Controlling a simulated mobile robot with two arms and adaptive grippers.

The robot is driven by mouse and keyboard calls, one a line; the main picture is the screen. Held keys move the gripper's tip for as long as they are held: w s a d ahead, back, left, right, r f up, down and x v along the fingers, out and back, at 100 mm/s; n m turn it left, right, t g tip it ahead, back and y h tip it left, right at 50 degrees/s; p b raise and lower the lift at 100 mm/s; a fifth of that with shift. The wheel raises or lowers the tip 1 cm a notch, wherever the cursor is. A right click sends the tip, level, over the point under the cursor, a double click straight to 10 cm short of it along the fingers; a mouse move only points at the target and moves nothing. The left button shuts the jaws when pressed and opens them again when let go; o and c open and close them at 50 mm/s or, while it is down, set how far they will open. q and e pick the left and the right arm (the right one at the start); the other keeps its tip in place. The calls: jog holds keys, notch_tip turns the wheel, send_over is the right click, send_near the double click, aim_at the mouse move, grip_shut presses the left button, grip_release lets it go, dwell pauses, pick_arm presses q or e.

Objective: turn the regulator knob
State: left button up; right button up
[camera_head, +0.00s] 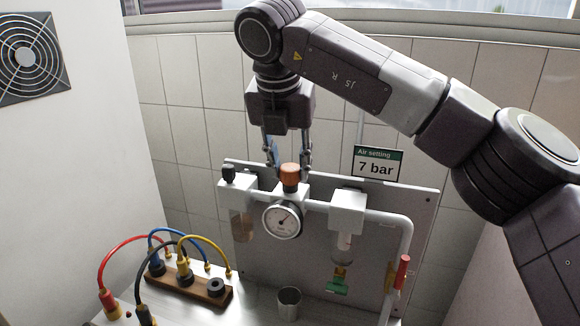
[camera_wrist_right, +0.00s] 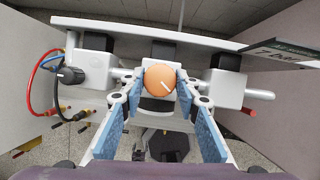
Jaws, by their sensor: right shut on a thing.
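The regulator knob (camera_head: 290,174) is orange-brown and sits on top of the regulator block, above a round white pressure gauge (camera_head: 282,220). In the right wrist view the knob (camera_wrist_right: 160,79) shows from above with a white mark line. My right gripper (camera_head: 288,168) reaches down from above with a finger on each side of the knob. In the right wrist view its blue-padded fingers (camera_wrist_right: 160,84) are closed on the knob's sides. A sign (camera_head: 378,164) reads "Air setting 7 bar". The needle's exact reading is too small to tell. My left gripper is not in view.
A grey panel (camera_head: 425,210) carries the air unit and grey piping.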

aim_at(284, 206)
jog(key=shift+r, duration=0.1)
dwell(0.4)
jog(key=o, duration=1.2)
jog(key=shift+c, duration=0.2)
jog(key=v, duration=1.2)
